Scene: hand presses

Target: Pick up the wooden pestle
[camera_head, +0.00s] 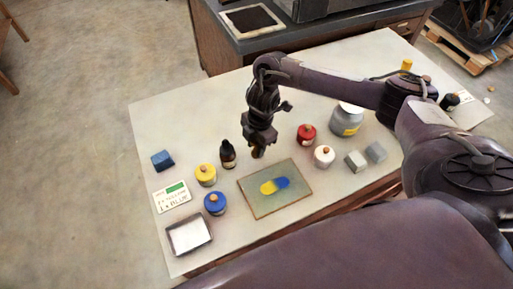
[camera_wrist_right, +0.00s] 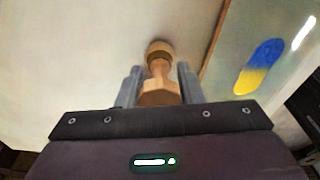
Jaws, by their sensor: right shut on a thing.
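The wooden pestle (camera_wrist_right: 160,92) is between the two fingers of my right gripper (camera_wrist_right: 159,84) in the right wrist view, its rounded head pointing away from the wrist. My right gripper (camera_head: 258,146) is shut on it, pointing down over the table just behind the glass slab. In the head view only a small brown end of the pestle (camera_head: 257,154) shows below the fingers. I cannot tell whether it touches the table. My left gripper is not in view.
The framed slab (camera_head: 262,207) carries a yellow and blue smear (camera_head: 275,186). A dark dropper bottle (camera_head: 228,155) stands left of the gripper. Yellow (camera_head: 205,175), blue (camera_head: 215,204), red (camera_head: 307,135) and white (camera_head: 324,157) jars stand around the slab. A grey jar (camera_head: 346,121) stands behind.

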